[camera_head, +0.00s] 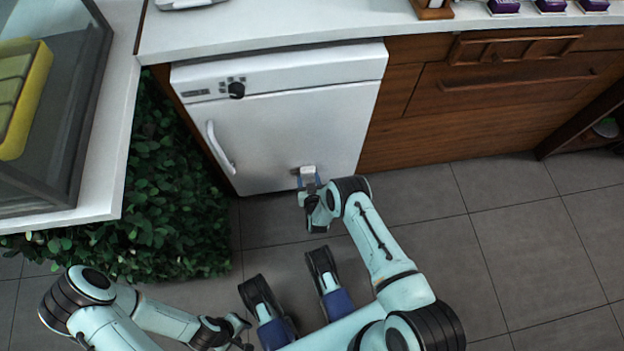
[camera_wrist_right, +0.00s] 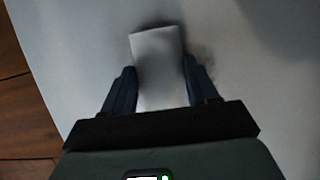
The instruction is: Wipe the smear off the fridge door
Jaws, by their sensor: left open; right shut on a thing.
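The white fridge door (camera_head: 282,130) is shut under the counter, with a handle (camera_head: 220,147) at its left. A dark smear (camera_head: 295,171) shows low on the door, partly hidden by a white block-like wiper (camera_head: 308,171). My right gripper (camera_head: 311,186) is shut on this wiper and holds it at the door. In the right wrist view, the wiper (camera_wrist_right: 158,70) sits between the fingers, with dark smear (camera_wrist_right: 203,55) showing beside it. I cannot tell whether it touches the door. My left gripper (camera_head: 243,330) is open and empty, low over the floor.
Wooden drawers (camera_head: 490,90) stand right of the fridge. A leafy green hedge (camera_head: 170,190) lies left of it, beside a white counter (camera_head: 110,150) with a glass case. The grey tiled floor (camera_head: 500,240) at the right is clear.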

